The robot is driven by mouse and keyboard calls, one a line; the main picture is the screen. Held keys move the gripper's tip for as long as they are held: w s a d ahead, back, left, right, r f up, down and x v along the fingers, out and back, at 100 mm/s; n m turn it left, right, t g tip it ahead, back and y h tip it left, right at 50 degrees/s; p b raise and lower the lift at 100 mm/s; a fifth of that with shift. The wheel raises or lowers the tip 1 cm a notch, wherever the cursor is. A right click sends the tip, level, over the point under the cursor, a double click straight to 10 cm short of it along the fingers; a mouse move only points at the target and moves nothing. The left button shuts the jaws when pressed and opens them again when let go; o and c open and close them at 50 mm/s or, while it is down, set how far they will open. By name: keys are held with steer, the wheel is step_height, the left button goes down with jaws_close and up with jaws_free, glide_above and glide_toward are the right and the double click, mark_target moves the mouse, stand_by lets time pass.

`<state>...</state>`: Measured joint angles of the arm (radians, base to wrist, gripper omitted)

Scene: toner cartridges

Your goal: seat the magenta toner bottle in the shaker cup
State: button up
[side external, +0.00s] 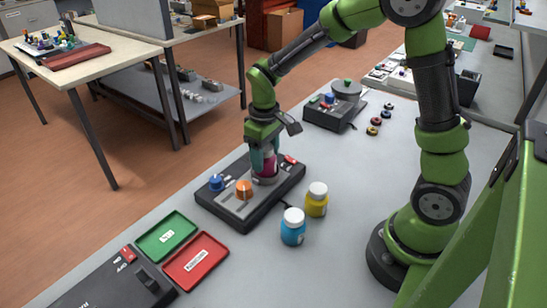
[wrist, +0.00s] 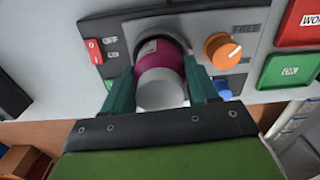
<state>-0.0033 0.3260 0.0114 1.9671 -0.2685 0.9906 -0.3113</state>
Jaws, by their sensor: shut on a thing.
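My gripper (side external: 264,160) points down over the black shaker unit (side external: 232,222) and is shut on the magenta toner bottle (side external: 268,168). The bottle is upright. I cannot tell how deep the bottle sits in the cup. In the wrist view the teal fingers of my gripper (wrist: 160,68) flank the magenta bottle (wrist: 165,52), with its white cap toward the camera. The cup is mostly hidden there behind the bottle.
The unit carries an orange knob (side external: 244,189), a blue knob (side external: 216,183) and a red switch (side external: 290,160). Blue (side external: 293,228) and yellow (side external: 317,200) bottles stand close in front. Green (side external: 165,237) and red (side external: 196,262) trays lie left. Another device (side external: 334,110) stands behind.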

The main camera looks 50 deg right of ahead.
steer(key=shift+f, duration=0.7)
stand_by(1.1)
steer(key=o, duration=1.2)
steer(key=shift+r, duration=2.35)
